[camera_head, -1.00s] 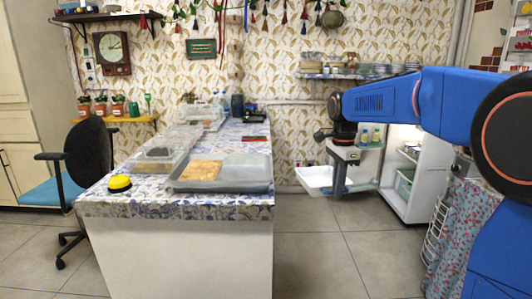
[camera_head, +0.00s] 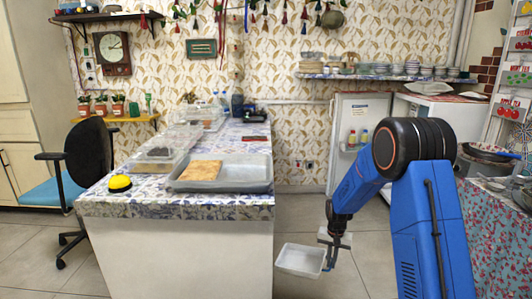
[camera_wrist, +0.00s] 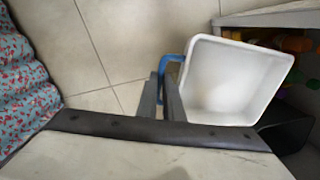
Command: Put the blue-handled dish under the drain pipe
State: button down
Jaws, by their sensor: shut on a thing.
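The blue-handled dish (camera_head: 300,260) is a white rectangular tray held low above the floor, to the right of the long table's front end. In the wrist view the dish (camera_wrist: 235,80) appears empty, and its blue handle (camera_wrist: 170,64) is between my fingers. My gripper (camera_head: 328,262) is shut on the handle at the dish's right side; its two fingers also show in the wrist view (camera_wrist: 160,98). I cannot make out a drain pipe in either view.
A table (camera_head: 150,206) with a grey tray, clear bins and a yellow button stands left. A fridge (camera_head: 352,125) is behind my arm. A counter with a floral cloth (camera_head: 488,238) is at the right.

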jog(key=s+d+f+n, duration=0.1)
jog(key=f+n, duration=0.1)
jog(key=f, duration=0.5)
jog(key=s+d+f+n, duration=0.1)
jog(key=s+f+n, duration=0.1)
jog(key=f, duration=0.5)
jog(key=shift+s+d, duration=0.1)
jog(key=shift+d, duration=0.1)
